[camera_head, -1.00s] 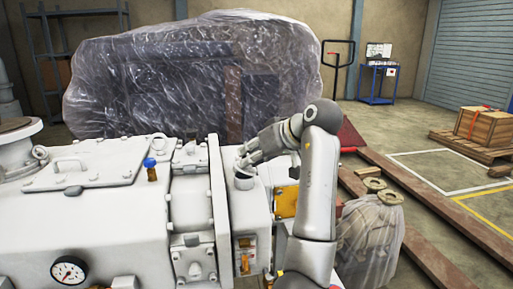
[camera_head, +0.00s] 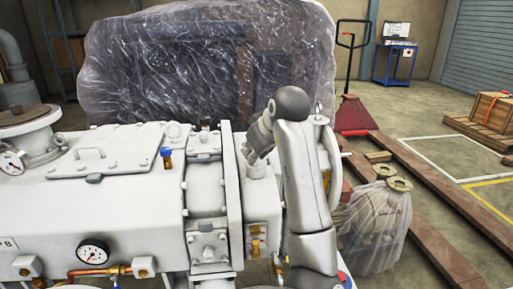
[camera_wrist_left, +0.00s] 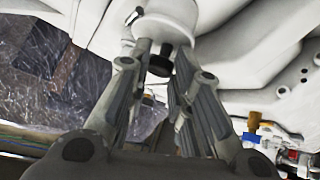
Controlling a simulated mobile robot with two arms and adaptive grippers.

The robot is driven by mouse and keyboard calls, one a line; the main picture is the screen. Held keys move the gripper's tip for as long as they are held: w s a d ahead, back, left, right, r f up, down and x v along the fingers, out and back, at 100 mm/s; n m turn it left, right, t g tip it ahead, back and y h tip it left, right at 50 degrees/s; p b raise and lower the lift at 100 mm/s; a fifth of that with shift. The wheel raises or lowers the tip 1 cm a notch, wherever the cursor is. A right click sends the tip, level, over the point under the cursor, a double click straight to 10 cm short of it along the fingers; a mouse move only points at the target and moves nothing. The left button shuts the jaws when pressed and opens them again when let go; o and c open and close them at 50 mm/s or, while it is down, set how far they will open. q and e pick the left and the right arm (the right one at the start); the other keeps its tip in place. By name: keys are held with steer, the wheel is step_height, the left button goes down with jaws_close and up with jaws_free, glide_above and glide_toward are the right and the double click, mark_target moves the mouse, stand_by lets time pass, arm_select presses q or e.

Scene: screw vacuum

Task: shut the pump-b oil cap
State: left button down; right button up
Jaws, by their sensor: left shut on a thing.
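The white pump (camera_head: 120,205), with a "B" on its left side, fills the lower left of the head view. A pale filler neck (camera_head: 257,171) stands on its right end block. My left gripper (camera_head: 254,157) is at the top of this neck, its fingers mostly hidden by my arm. In the left wrist view, the left gripper (camera_wrist_left: 164,58) has its fingertips on both sides of the oil cap (camera_wrist_left: 158,66), seen as a dark knob below a white round part. It is shut on the cap. How far the cap is seated is hidden. My right gripper is out of view.
A blue-topped brass fitting (camera_head: 166,158) and a pressure gauge (camera_head: 93,253) are on the pump. A plastic-wrapped bulk (camera_head: 200,65) stands behind. A wrapped bundle (camera_head: 372,230) and a red pallet jack (camera_head: 352,112) are at right.

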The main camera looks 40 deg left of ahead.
arm_select(q)
steer(key=shift+s+f, duration=0.1)
steer(key=shift+f, duration=0.05)
steer(key=c, duration=1.3)
jaws_free()
steer(key=shift+d+r, duration=0.25)
steer(key=shift+r, duration=0.2)
steer(key=v, duration=1.1)
steer(key=shift+s, duration=0.15)
steer(key=shift+f, duration=0.1)
